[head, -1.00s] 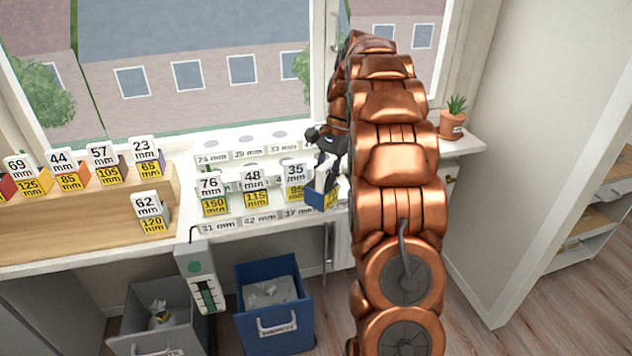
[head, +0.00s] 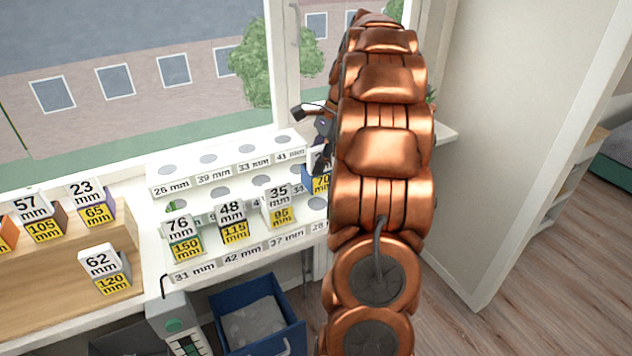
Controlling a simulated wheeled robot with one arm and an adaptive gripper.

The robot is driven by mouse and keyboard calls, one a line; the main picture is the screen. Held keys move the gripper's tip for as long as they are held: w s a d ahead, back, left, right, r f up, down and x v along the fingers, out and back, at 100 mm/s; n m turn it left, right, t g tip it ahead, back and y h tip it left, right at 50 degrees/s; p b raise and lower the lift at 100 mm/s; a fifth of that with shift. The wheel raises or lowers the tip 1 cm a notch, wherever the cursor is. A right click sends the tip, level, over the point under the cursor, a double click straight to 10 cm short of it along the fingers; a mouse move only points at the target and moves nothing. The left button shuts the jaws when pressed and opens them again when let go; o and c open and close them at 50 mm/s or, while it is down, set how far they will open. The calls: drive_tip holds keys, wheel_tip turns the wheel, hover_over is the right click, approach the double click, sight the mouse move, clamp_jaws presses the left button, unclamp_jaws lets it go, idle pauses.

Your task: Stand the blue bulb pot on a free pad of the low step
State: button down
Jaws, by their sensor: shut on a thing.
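The blue bulb pot (head: 314,182), with a yellow "70" label, is held by my gripper (head: 320,158) at the right end of the white stepped stand. My arm hides much of the pot and the fingertips. I cannot tell whether the pot touches the stand. The low step (head: 209,265) has front labels 31, 42, 37 and 28 mm. A bare grey pad (head: 317,203) shows at its right end, just below the held pot. Pots labelled 76/150 (head: 185,249), 48/115 (head: 234,232) and 35/95 (head: 281,217) stand to the left on that step.
Higher steps behind carry bare pads; the top step (head: 225,174) is labelled 26, 39, 33 and 41 mm. More labelled pots stand left on a wooden rack (head: 50,270), including 62/120 (head: 107,284). A blue bin (head: 295,322) is below. The window is behind.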

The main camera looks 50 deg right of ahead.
sight(317, 182)
drive_tip(key=shift+s+f+p, duration=0.1)
drive_tip(key=shift+f+p, duration=0.4)
drive_tip(key=shift+f, duration=2.45)
drive_tip(key=shift+f, duration=0.1)
drive_tip(key=c, duration=1)
unclamp_jaws()
drive_tip(key=shift+b+v, duration=0.85)
drive_tip(key=shift+v, duration=5.25)
